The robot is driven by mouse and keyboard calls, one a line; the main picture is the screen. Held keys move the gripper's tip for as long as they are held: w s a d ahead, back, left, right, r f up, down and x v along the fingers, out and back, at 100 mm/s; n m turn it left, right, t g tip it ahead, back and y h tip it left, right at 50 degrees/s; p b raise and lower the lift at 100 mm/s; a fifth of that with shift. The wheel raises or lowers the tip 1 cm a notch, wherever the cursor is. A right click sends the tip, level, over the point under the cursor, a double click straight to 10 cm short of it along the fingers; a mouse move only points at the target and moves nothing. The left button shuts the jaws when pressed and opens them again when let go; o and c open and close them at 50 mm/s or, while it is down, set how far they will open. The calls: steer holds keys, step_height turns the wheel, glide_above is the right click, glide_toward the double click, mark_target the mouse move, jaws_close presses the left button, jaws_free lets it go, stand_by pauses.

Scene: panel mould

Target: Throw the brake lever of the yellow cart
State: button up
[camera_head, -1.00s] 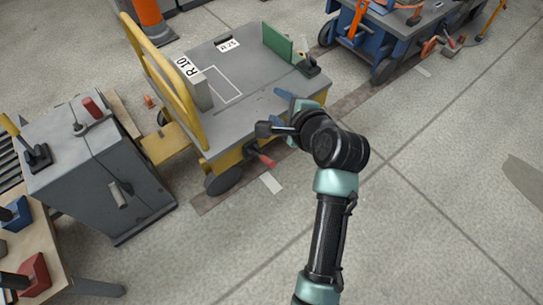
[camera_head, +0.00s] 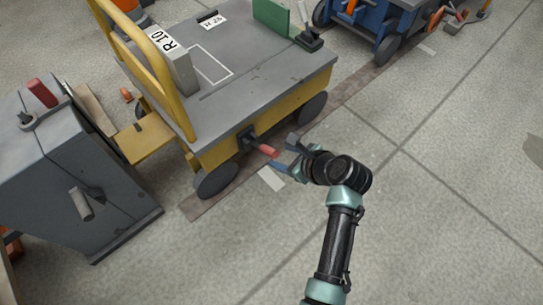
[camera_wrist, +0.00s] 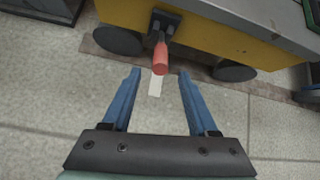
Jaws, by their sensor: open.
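The yellow cart (camera_head: 290,104) has a grey top and a yellow side facing me; its side also shows in the wrist view (camera_wrist: 225,38). The brake lever (camera_head: 264,149) has a red grip and a dark mount on that side, between two black wheels. In the wrist view the red grip (camera_wrist: 160,58) points towards me, just beyond the fingertips and between their lines. My gripper (camera_head: 284,154) is open and empty, its blue fingers (camera_wrist: 157,73) apart on either side of the grip's line. I cannot tell whether the fingertips overlap the grip in depth.
A grey cabinet (camera_head: 72,165) with a red-handled lever stands left of the cart. A blue cart (camera_head: 385,22) stands behind at the upper right. A green plate (camera_head: 271,17) and a grey block labelled R 10 (camera_head: 177,65) are on the cart top. The floor at right is clear.

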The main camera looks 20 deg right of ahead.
mark_target(272, 153)
steer(key=b+x, duration=0.3)
steer(key=x, duration=0.2)
steer(key=shift+w+f+b, duration=0.2)
steer(key=shift+f+b, duration=0.1)
steer(key=shift+f, duration=0.1)
steer(key=shift+w+a+f+b, duration=0.2)
steer(key=shift+w+f+b, duration=0.2)
steer(key=shift+w, duration=0.2)
steer(key=shift+r, duration=0.1)
jaws_close()
stand_by(0.5)
